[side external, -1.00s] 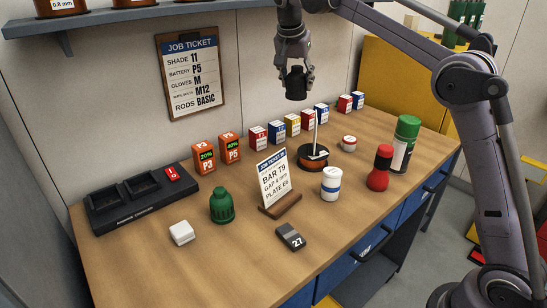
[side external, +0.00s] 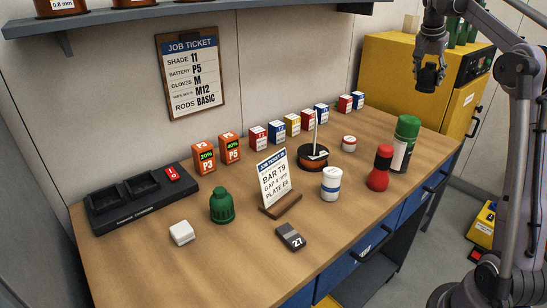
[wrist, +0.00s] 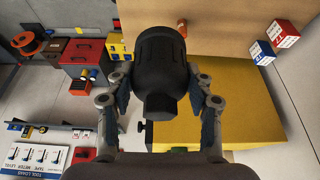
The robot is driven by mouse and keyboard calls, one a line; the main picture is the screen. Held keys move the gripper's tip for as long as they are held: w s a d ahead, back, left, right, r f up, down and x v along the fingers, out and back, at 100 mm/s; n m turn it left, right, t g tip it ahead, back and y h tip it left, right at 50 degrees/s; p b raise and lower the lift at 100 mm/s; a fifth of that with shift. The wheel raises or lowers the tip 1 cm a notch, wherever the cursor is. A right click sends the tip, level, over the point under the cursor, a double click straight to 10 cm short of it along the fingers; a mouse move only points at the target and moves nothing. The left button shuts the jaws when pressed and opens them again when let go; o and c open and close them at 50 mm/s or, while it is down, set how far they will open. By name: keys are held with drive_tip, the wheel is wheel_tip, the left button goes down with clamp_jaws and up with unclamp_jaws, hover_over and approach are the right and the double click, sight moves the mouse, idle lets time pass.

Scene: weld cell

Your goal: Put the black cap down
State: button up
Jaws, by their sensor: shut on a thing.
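The black cap (wrist: 160,70) is held between the two fingers of my gripper (wrist: 160,95) in the wrist view. In the side external view my gripper (side external: 430,72) is at the upper right, shut on the black cap (side external: 427,79). It is high, in front of the yellow cabinet (side external: 387,72) and beyond the bench's right end. The cap touches no surface that I can see. The wooden bench top (side external: 140,265) carries a green cap-shaped bottle (side external: 222,206) and a red one (side external: 379,170).
On the bench stand a green-topped can (side external: 405,143), a white jar (side external: 331,184), a ticket stand (side external: 276,185), a spool (side external: 313,158), a charger (side external: 140,200) and a row of small boxes (side external: 276,132). The front left of the bench is clear. Red toolboxes (wrist: 82,60) show beyond in the wrist view.

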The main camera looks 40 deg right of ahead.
wheel_tip(320, 180, down, 11)
drive_tip(key=s+d, duration=0.2)
drive_tip(key=s, duration=0.1)
drive_tip(key=w+a+f, duration=0.1)
drive_tip(key=w+f, duration=0.1)
drive_tip(key=w, duration=0.1)
drive_tip(key=w+a+f, duration=0.1)
drive_tip(key=w+f, duration=0.1)
drive_tip(key=w, duration=0.2)
drive_tip(key=w+a+f, duration=0.1)
drive_tip(key=w+f, duration=0.2)
drive_tip(key=w, duration=0.1)
drive_tip(key=shift+w, duration=0.2)
drive_tip(key=shift+f, duration=2)
drive_tip(key=shift+f, duration=0.1)
drive_tip(key=o, duration=1.2)
